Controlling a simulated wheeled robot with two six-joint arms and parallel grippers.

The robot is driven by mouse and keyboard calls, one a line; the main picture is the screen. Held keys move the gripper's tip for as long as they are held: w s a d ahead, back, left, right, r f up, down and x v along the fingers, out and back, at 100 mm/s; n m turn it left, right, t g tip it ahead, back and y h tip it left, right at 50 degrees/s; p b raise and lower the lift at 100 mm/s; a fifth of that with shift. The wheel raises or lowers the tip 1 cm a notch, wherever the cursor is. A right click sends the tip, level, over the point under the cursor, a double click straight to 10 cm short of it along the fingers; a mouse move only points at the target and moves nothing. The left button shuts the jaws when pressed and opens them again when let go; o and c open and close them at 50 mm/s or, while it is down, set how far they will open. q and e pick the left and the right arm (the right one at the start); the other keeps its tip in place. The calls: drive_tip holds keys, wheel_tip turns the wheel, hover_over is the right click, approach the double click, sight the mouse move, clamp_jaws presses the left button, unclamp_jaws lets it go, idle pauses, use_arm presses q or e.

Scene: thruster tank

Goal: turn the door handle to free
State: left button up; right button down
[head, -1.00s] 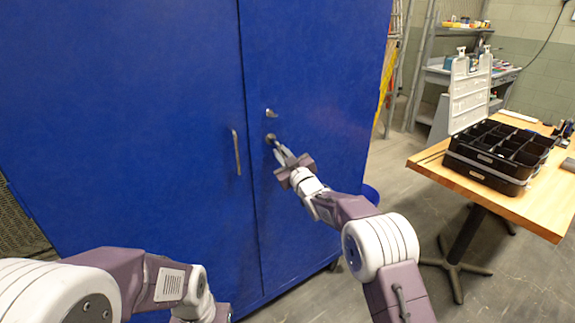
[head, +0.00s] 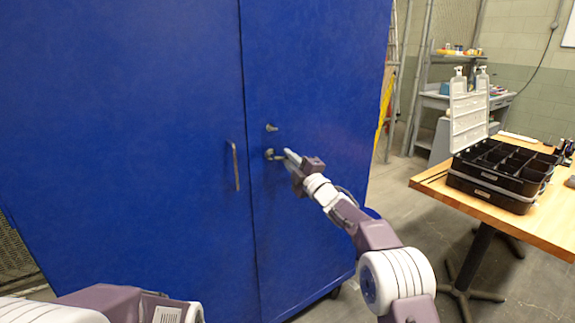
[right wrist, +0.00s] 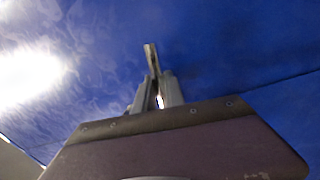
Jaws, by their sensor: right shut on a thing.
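The door handle (head: 273,155) is a small metal lever on the right door of the blue cabinet (head: 310,80). In the head view it points right from its pivot, about level. My right gripper (head: 288,156) is shut on the lever's outer end. In the right wrist view, the handle (right wrist: 151,58) runs up from between the fingers (right wrist: 156,92) against the blue door. The gripped end is partly hidden by the fingers. My left arm shows at the lower left of the head view, but its gripper is out of the picture.
A small metal fitting (head: 272,128) sits just above the handle. A vertical bar pull (head: 235,165) is on the left door. A wooden table (head: 500,215) with a black compartment case (head: 490,190) stands at the right. Bare floor lies between cabinet and table.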

drive_tip(key=shift+r+n+g+y, duration=0.15)
drive_tip(key=shift+r+n+y, duration=0.1)
drive_tip(key=shift+n, duration=0.6)
drive_tip(key=shift+r+n+g+y, duration=0.15)
drive_tip(key=shift+r+n, duration=0.1)
drive_tip(key=shift+n, duration=0.6)
drive_tip(key=c, duration=1.4)
unclamp_jaws()
drive_tip(key=b+v, duration=0.2)
drive_tip(key=v, duration=0.7)
